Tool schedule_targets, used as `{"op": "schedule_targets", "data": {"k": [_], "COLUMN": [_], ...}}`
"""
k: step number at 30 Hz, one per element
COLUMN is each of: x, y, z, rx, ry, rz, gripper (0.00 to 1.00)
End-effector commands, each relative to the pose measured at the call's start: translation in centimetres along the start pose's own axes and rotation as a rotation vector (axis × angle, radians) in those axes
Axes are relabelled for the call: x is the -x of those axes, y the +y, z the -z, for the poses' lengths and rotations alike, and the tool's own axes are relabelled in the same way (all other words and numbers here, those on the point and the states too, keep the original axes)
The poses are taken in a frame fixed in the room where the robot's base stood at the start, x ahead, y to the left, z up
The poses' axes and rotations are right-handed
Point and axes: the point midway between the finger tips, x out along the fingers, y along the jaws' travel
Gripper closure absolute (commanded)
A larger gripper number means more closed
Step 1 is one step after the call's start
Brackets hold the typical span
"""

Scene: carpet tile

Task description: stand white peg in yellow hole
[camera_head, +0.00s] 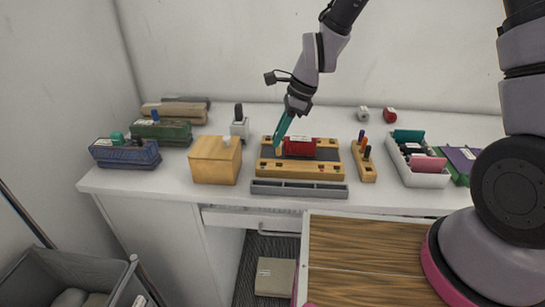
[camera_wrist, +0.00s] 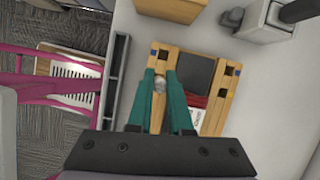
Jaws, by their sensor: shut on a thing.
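My gripper (camera_wrist: 161,76) has teal fingers pointing down over the wooden board (camera_head: 267,168), at its left part in the head view. It is shut on a small pale peg (camera_wrist: 159,86), which I take for the white peg; the fingers hide most of it. The board also shows in the wrist view (camera_wrist: 202,56), with a dark grey panel and small square dark holes near its corners. A red block (camera_head: 300,146) with a white label is on the board, right of the fingers.
A yellow wooden box (camera_head: 214,162) with a pale knob stands left of the board. A grey tray (camera_head: 300,189) lies along its front. A small wooden peg holder (camera_head: 363,164) and a white bin (camera_head: 420,180) stand to the right.

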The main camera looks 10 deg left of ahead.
Motion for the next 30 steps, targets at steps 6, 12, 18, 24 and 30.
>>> {"op": "schedule_targets", "data": {"k": [6,12,18,24,30], "x": [-2.2,-4.7,-5.0,-5.2,-5.2], "y": [0.1,0.1,0.0,0.0,0.0], "z": [0.9,1.9,2.0,2.1,2.1], "rx": [-0.001,0.0,0.002,0.002,0.002], "ry": [0.0,0.0,0.0,0.0,0.0], "rz": [-0.003,-0.002,0.001,0.0,0.001], "gripper": [1.0,1.0,1.0,1.0,0.52]}}
